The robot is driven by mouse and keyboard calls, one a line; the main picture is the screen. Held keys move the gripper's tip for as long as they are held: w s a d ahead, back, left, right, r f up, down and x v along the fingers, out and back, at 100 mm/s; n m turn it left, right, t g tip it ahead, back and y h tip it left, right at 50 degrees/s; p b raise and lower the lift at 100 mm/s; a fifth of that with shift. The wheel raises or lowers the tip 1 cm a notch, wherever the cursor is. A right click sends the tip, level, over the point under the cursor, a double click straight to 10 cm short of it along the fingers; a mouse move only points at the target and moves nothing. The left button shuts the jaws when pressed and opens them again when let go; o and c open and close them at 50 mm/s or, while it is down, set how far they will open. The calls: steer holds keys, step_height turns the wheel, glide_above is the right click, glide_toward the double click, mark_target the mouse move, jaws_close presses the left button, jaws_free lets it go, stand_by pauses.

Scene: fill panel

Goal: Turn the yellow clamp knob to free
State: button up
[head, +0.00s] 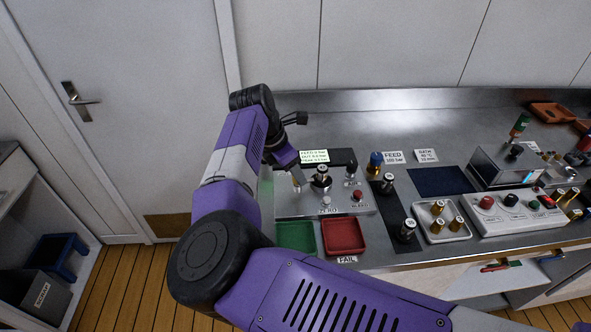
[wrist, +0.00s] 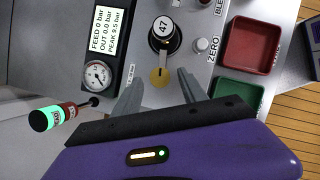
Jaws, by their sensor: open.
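A cylinder (wrist: 167,26) with a white top marked 47 stands in that socket. My gripper (wrist: 158,90) is open and empty, with one finger on each side of the knob's near edge. Neither finger clearly touches it. In the head view my gripper (head: 297,180) is over the left part of the test panel (head: 285,205), beside the cylinder (head: 322,172). The knob is mostly hidden there by my gripper.
The panel carries a display (wrist: 104,32), a gauge (wrist: 96,74) and a ZERO button (wrist: 214,48). Green (head: 297,236) and red (head: 343,236) trays sit in front. Several cylinders stand to the right.

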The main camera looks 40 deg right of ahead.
steer(key=shift+d+f, duration=0.25)
steer(key=shift+f, duration=0.35)
jaws_close()
